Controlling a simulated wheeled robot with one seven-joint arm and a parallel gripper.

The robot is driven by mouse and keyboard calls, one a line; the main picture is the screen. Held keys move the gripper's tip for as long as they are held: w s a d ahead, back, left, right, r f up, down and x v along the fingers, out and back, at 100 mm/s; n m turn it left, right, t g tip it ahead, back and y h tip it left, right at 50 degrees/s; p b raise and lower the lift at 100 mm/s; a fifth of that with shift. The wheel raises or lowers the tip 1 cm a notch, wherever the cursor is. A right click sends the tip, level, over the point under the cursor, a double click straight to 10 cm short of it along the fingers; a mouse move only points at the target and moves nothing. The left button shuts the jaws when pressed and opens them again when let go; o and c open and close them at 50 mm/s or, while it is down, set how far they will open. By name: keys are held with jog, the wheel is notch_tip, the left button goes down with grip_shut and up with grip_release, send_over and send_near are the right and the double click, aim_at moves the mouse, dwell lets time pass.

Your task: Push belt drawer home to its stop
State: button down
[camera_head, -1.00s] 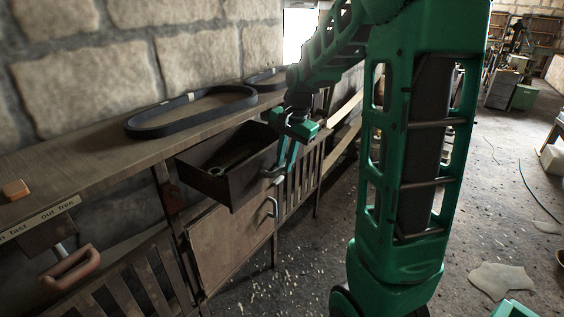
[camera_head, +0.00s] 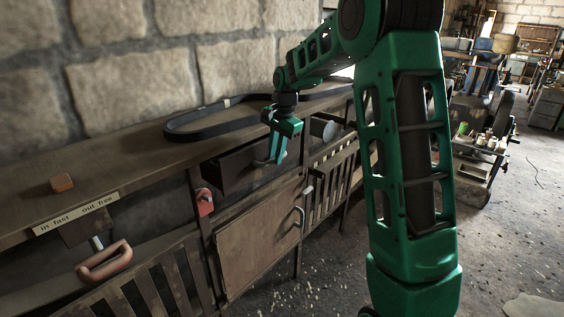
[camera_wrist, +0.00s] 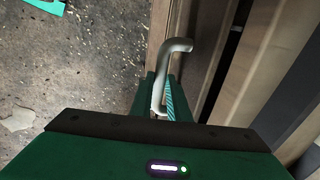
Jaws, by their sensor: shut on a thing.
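The belt drawer (camera_head: 240,172) is a dark wooden drawer under the bench top. My gripper (camera_head: 276,158) is at the drawer front, fingers pointing down. In the wrist view my gripper (camera_wrist: 166,100) is shut on a pale bent metal handle (camera_wrist: 174,48) beside the wooden drawer front. The fingers partly hide the handle in the head view.
Black belts, one a large loop (camera_head: 190,133), lie on the bench top (camera_head: 130,150). A cupboard door (camera_head: 258,240) with a metal handle is below the drawer. A lettered plate (camera_head: 76,214) and a pink-handled lever (camera_head: 104,262) are at left. The floor in front has free room.

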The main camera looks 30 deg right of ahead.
jog(key=shift+w+a+r, duration=0.1)
jog(key=shift+w+a, duration=0.15)
jog(key=shift+w, duration=0.25)
jog(key=shift+w+a+r, duration=0.1)
jog(key=shift+w+a, duration=0.1)
jog(key=shift+w, duration=0.3)
jog(key=c, duration=1.7)
grip_release()
jog(key=shift+f, duration=0.1)
jog(key=r, duration=0.3)
jog(key=s+r, duration=0.1)
jog(key=r, duration=0.3)
jog(key=s+r, duration=0.1)
jog(key=r, duration=0.2)
jog(key=shift+d+r, duration=0.2)
jog(key=shift+d, duration=0.2)
